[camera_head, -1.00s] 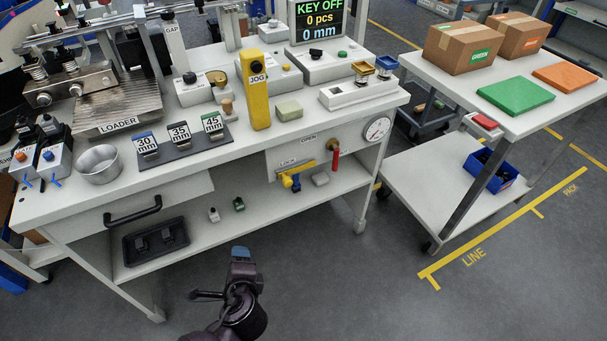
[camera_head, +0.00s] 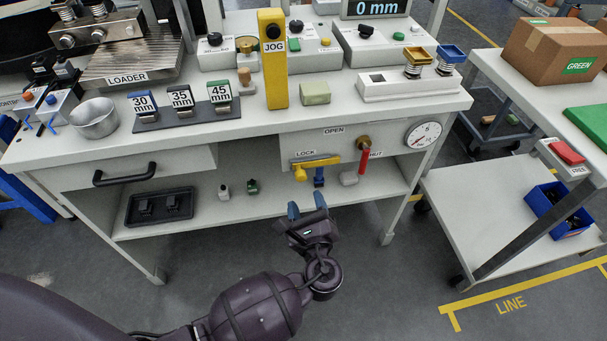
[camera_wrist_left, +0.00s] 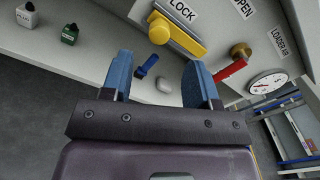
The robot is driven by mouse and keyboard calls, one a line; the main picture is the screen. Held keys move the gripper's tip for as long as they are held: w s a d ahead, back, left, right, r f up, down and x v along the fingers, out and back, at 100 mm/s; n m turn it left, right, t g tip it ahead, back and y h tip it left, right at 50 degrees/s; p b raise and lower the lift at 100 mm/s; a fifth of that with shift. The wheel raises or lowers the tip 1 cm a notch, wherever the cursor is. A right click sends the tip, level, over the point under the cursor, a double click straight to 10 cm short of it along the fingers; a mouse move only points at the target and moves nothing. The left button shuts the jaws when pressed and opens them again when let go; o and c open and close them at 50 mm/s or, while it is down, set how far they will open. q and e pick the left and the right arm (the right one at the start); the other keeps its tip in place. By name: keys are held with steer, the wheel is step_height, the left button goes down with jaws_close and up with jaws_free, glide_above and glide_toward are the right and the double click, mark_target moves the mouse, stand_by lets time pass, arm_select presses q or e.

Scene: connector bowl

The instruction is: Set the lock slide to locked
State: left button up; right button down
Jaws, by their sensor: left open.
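The lock slide is a yellow bar (camera_head: 322,161) under the LOCK label (camera_head: 305,153) on the bench's front panel, with a rounded yellow knob (camera_head: 300,174) at its left end. In the left wrist view the yellow bar (camera_wrist_left: 180,37) and knob (camera_wrist_left: 158,32) show ahead of the fingers. My left gripper (camera_head: 307,205) is open and empty, its blue fingertips pointing up just below the slide, apart from it. In the left wrist view my open left gripper (camera_wrist_left: 157,66) has the knob beyond the gap between its fingers. My right gripper is not in view.
A red valve handle (camera_head: 364,161) hangs right of the slide, near a gauge (camera_head: 423,135). The lower shelf (camera_head: 285,203) holds small bottles and a black tray (camera_head: 160,207).

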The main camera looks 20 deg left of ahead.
mark_target(301, 179)
arm_select(q)
steer(key=b+x, duration=0.1)
steer(key=x, duration=0.6)
steer(key=shift+w+a+f, duration=0.15)
steer(key=shift+w+a, duration=0.05)
steer(key=shift+w, duration=0.05)
steer(key=shift+w+a, duration=0.2)
steer(key=shift+w, duration=0.2)
